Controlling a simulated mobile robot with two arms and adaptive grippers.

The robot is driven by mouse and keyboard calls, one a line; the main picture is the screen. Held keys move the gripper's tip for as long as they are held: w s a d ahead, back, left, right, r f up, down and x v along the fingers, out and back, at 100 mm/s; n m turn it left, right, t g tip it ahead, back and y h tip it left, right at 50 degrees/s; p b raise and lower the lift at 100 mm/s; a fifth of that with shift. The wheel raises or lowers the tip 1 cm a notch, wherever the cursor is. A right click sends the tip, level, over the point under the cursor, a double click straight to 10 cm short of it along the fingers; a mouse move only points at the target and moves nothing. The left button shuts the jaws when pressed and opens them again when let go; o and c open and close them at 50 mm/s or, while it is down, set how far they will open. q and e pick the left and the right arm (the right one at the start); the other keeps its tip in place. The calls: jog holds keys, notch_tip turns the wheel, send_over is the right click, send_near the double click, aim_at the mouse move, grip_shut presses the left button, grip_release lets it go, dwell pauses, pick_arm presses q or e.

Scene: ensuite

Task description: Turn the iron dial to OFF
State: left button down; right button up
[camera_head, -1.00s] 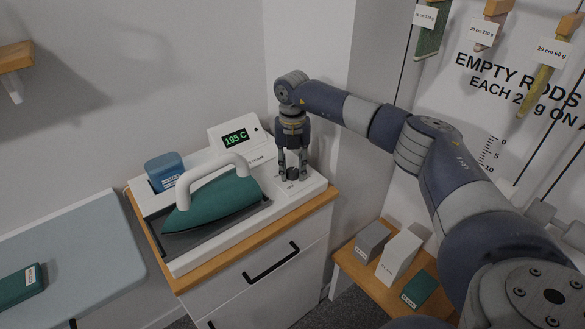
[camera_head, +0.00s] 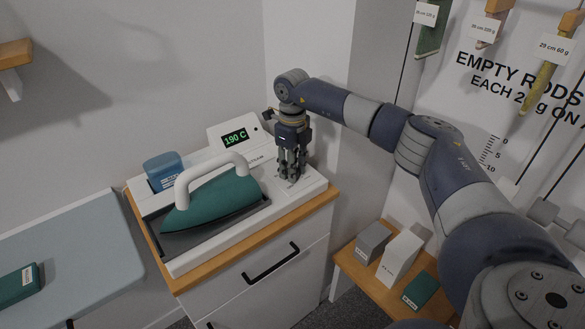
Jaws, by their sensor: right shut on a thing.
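The green iron (camera_head: 212,203) with a white handle rests on its dark plate in the white iron station (camera_head: 258,228) on the cabinet. The station's display (camera_head: 234,138) reads 190 C. My right gripper (camera_head: 291,176) points down at the right end of the station, shut on the dark dial there. The fingers hide most of the dial, so its pointer and markings cannot be read. My left gripper is not in view.
A blue container (camera_head: 163,171) stands at the station's back left. An ironing board (camera_head: 70,262) with a green block (camera_head: 18,285) lies at left. A low wooden shelf (camera_head: 352,263) with several boxes is at right, near my right arm.

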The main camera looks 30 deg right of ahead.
jog(key=n, duration=0.4)
jog(key=shift+w+r+n, duration=0.1)
jog(key=shift+n, duration=0.2)
jog(key=n, duration=0.3)
jog(key=shift+n+b, duration=0.4)
jog(key=n, duration=0.8)
jog(key=shift+b, duration=0.35)
jog(key=n, duration=1.3)
jog(key=shift+r+b, duration=0.1)
jog(key=shift+b, duration=0.3)
jog(key=shift+n, duration=0.4)
jog(key=o, duration=1.1)
jog(key=shift+c, duration=0.2)
